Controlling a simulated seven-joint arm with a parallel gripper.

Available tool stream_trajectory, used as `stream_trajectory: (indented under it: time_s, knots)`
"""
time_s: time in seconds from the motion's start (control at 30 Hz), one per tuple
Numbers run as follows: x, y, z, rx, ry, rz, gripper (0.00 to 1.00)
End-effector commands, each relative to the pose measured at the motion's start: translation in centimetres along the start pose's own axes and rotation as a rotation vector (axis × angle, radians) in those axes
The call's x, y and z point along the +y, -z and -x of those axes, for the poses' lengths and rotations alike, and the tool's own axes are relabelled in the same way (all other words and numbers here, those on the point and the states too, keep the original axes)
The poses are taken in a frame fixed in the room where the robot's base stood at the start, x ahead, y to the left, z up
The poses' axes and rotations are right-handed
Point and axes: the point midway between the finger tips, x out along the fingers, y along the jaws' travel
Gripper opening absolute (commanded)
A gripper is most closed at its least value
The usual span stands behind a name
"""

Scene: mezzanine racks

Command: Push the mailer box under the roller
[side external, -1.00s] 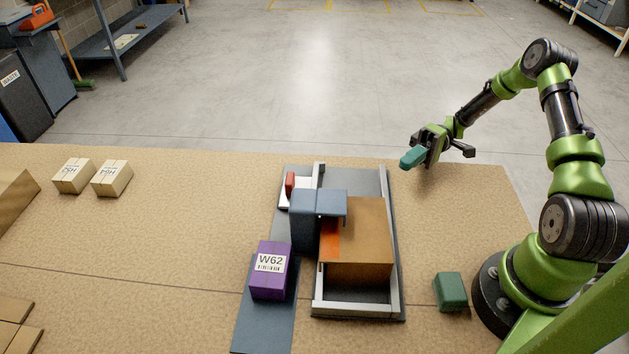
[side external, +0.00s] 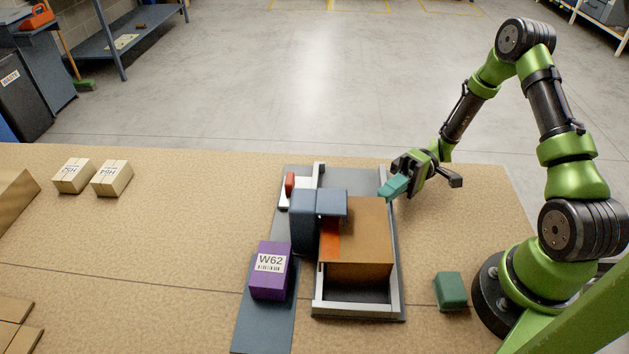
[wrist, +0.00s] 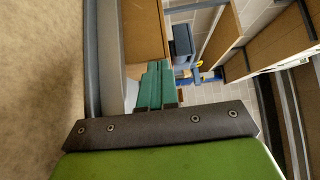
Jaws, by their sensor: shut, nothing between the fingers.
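A brown box (side external: 362,240), which looks like the mailer box, sits between the metal rails of a frame (side external: 316,290), an orange strip (side external: 329,240) along its left side. A blue-grey head (side external: 318,203) on a post overhangs the box's left edge; no roller shows clearly under it. My gripper (side external: 386,192), with teal fingers, is shut and empty. Its tips are at the box's far right corner, over the right rail; whether they touch is unclear. In the wrist view the fingers (wrist: 154,85) point toward the brown box (wrist: 148,28).
A purple box labelled W62 (side external: 269,270) stands on a grey strip left of the frame. A green block (side external: 450,291) lies right of the frame. Two small cartons (side external: 111,178) sit at the far left. The table between cartons and frame is clear.

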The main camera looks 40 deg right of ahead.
Motion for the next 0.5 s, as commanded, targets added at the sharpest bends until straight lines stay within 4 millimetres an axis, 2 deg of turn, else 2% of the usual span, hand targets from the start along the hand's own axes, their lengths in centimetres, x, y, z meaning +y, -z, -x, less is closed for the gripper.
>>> stream_trajectory:
  time_s: [0.17, 0.33, 0.5]
  knots:
    - [0.0, -0.3, -0.3, 0.0, 0.001, -0.001, 0.0]
    - [0.0, -2.0, -2.0, -0.001, 0.004, -0.002, 0.0]
    - [0.0, -2.6, -2.6, 0.0, 0.0, 0.0, 0.0]
